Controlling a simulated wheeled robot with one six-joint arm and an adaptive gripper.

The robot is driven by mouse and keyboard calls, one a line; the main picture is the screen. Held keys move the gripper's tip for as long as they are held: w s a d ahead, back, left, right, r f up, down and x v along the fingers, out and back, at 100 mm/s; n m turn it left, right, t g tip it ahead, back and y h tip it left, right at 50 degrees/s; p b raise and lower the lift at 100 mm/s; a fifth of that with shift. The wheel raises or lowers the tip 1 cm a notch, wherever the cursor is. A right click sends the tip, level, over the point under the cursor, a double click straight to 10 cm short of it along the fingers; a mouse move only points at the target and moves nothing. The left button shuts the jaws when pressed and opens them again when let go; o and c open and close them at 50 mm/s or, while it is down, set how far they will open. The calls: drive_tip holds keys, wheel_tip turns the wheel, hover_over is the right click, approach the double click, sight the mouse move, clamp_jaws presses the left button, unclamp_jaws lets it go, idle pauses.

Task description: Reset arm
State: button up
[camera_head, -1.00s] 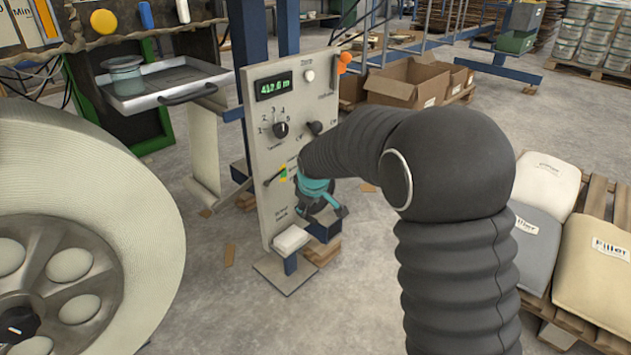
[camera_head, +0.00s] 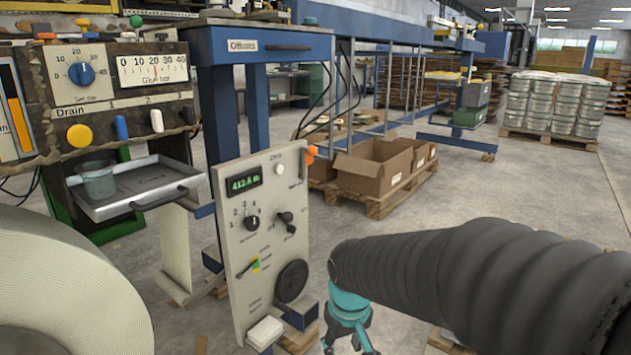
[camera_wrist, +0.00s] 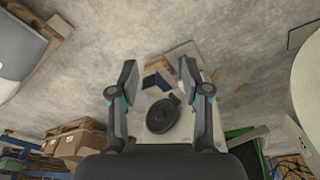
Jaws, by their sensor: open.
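My gripper (camera_wrist: 159,80) is open in the wrist view, with its two dark fingers spread apart and nothing between the tips. In the head view my arm reaches in from the right, and the teal gripper (camera_head: 348,338) hangs at the bottom edge, partly cut off. It is to the right of the upright grey control panel (camera_head: 232,292), apart from it. The panel has a green display (camera_head: 244,183), knobs, a small lever (camera_head: 247,268) and a black round disc (camera_head: 291,281) low on its right.
A large pale roll (camera_head: 60,285) fills the lower left. Behind it stands a machine with a pull-out tray (camera_head: 150,203) holding a glass jar (camera_head: 98,182). Open cardboard boxes (camera_head: 366,177) sit on a pallet behind the panel. The floor at centre right is clear.

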drive_tip(key=s+d+r+m+t+p, duration=0.1)
drive_tip(key=s+d+r+m+p, duration=0.1)
drive_tip(key=s+d+r, duration=0.3)
drive_tip(key=s+d+r+m+t+p, duration=0.2)
drive_tip(key=s+d+r+p, duration=0.2)
drive_tip(key=s+r, duration=0.6)
drive_tip(key=shift+d+t, duration=0.3)
drive_tip(key=shift+d, duration=0.45)
drive_tip(key=shift+r, duration=0.1)
